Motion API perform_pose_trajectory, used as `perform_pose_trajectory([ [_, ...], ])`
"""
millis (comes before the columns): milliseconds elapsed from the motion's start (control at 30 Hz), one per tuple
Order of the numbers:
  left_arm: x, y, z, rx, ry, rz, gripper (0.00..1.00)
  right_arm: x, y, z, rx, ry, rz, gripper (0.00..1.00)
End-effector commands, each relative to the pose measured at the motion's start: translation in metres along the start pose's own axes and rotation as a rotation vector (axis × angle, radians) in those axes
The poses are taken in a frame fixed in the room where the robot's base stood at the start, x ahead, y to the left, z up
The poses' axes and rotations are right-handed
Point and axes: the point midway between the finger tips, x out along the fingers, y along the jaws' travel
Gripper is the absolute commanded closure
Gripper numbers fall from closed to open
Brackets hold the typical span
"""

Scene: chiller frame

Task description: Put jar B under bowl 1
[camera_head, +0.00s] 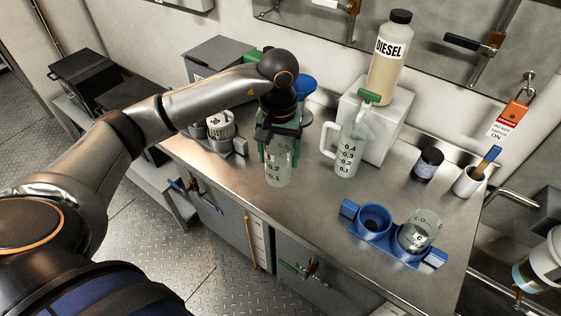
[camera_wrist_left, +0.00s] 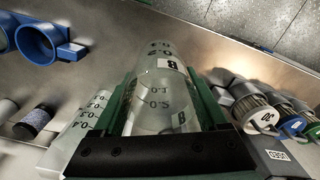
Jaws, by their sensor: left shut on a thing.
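Jar B (camera_head: 279,170) is a clear jar with black graduation marks. Its letter B reads in the left wrist view (camera_wrist_left: 160,85). My left gripper (camera_head: 280,143), with green fingers, is shut around its upper part. The jar is upright over the steel worktop; I cannot tell whether its base touches. A blue two-cup holder (camera_head: 398,245) sits at the worktop's right front. Its left cup (camera_head: 374,219) is empty and its right cup holds a clear jar marked C (camera_head: 420,230). I cannot pick out bowl 1; no such number is legible. My right gripper is not in view.
A graduated jug (camera_head: 350,148) stands right of jar B, before a white block (camera_head: 392,115) bearing a diesel bottle (camera_head: 389,65). A dark jar (camera_head: 427,164) and a brush cup (camera_head: 467,182) stand farther right. Filters (camera_head: 220,125) stand left. The worktop's front middle is clear.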

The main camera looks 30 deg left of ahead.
Motion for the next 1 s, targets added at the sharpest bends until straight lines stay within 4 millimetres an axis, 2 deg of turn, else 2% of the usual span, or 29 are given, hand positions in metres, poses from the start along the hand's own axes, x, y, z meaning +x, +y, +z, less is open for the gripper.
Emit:
perform_pose_trajectory([
  [33, 0.013, -0.001, -0.006, -0.002, -0.008, -0.003, 0.80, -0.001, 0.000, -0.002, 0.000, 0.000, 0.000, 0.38],
  [100, 0.024, -0.002, -0.017, -0.002, -0.006, -0.001, 0.80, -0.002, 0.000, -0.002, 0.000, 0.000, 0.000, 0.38],
  [233, 0.039, -0.003, -0.029, 0.000, -0.005, -0.001, 0.80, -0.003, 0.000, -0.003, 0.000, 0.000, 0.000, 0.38],
  [467, 0.050, -0.004, -0.038, 0.001, -0.003, -0.001, 0.80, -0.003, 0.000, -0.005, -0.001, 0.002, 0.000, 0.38],
  [700, 0.080, -0.005, -0.038, 0.002, -0.005, -0.001, 0.80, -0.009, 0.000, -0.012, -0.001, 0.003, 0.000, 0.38],
  [1000, 0.083, -0.005, -0.039, 0.002, -0.001, -0.001, 0.80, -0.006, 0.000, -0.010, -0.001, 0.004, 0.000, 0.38],
])
